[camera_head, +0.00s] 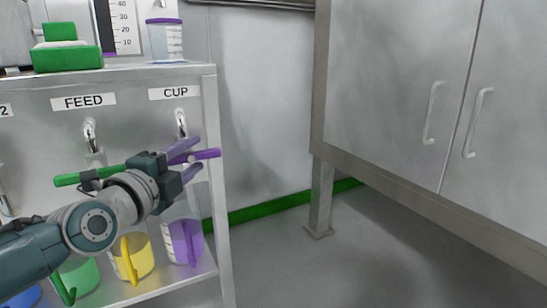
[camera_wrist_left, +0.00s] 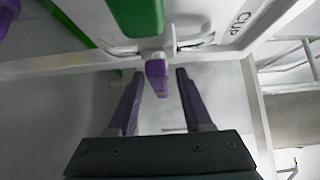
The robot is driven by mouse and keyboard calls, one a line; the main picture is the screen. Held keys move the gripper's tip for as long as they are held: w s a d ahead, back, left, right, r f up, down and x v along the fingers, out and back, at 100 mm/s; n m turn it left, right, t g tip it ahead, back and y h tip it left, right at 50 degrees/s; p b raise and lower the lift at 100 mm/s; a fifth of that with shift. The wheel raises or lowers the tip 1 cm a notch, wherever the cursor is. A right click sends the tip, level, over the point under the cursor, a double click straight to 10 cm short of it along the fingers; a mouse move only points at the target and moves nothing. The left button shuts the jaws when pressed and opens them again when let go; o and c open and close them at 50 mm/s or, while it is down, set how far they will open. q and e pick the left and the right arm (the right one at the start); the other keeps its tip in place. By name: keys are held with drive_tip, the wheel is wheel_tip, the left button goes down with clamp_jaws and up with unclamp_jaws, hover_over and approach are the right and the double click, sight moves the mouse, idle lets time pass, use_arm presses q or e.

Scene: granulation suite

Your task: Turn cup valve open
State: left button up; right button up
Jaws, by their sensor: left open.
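The cup valve handle (camera_head: 209,154) is a purple bar below the tap under the CUP label (camera_head: 175,93). Its purple end (camera_wrist_left: 156,72) also shows in the left wrist view, between my fingertips. My left gripper (camera_head: 195,159) is open, with one finger on each side of the handle. In the left wrist view, gaps show on both sides of the handle, so the fingers do not appear to grip it. The gripper hides part of the handle in the head view. My right gripper is not in view.
A green handle (camera_head: 72,179) is at the FEED valve (camera_head: 91,137), left of my gripper. Purple (camera_head: 184,241), yellow (camera_head: 134,258) and green (camera_head: 77,275) jugs stand on the lower shelf (camera_head: 196,275). A grey cabinet (camera_head: 400,85) stands right; open floor (camera_head: 345,240) lies between.

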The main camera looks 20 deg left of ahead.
use_arm(q)
drive_tip(key=shift+c, duration=0.3)
clamp_jaws()
idle(0.3)
drive_tip(key=shift+f+b, duration=0.15)
drive_tip(key=shift+b, duration=0.4)
drive_tip(key=n+y+b, duration=0.5)
drive_tip(key=n+b, duration=0.2)
drive_tip(key=n+t+y+b, duration=0.1)
drive_tip(key=n+y+b, duration=0.4)
drive_tip(key=n+b, duration=0.2)
drive_tip(key=n+t+y+b, duration=0.1)
drive_tip(key=n+y+b, duration=0.5)
drive_tip(key=n+b, duration=0.2)
drive_tip(key=shift+f+n, duration=0.15)
drive_tip(key=shift+n, duration=0.35)
drive_tip(key=shift+r+n+g+y+b, duration=0.15)
drive_tip(key=shift+n+g+y+b, duration=0.55)
drive_tip(key=shift+n, duration=0.4)
drive_tip(key=shift+r+n+g+y+b, duration=0.1)
drive_tip(key=shift+n+g+y+b, duration=0.6)
drive_tip(key=shift+n, duration=0.4)
